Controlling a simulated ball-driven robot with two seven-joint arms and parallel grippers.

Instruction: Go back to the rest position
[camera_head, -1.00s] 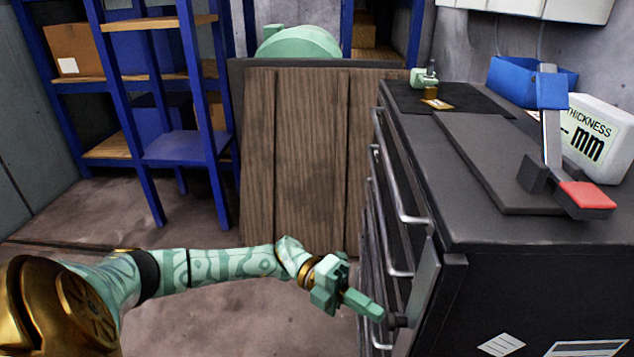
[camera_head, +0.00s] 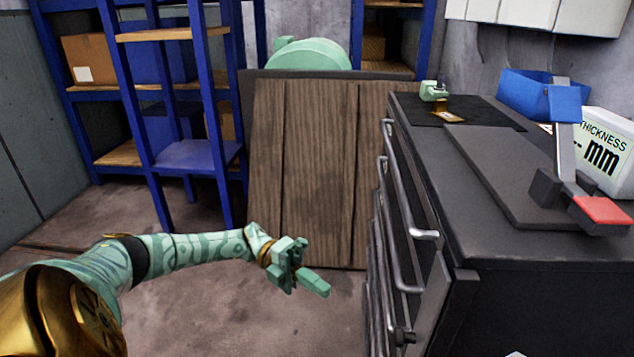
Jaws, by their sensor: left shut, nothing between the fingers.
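My left arm comes in from the lower left, green with gold bands. My left gripper (camera_head: 312,281) is shut and empty. It hangs in free space in front of the wooden panel (camera_head: 305,170), to the left of the black drawer cabinet (camera_head: 455,295), apart from its handles. My right gripper does not show.
The cabinet's long metal handles (camera_head: 405,225) stick out toward my left arm. On its top are a black plate tool with a red-tipped lever (camera_head: 600,210), a blue bin (camera_head: 525,95) and a thickness display (camera_head: 603,150). Blue shelves (camera_head: 205,155) stand at left. Floor is clear between.

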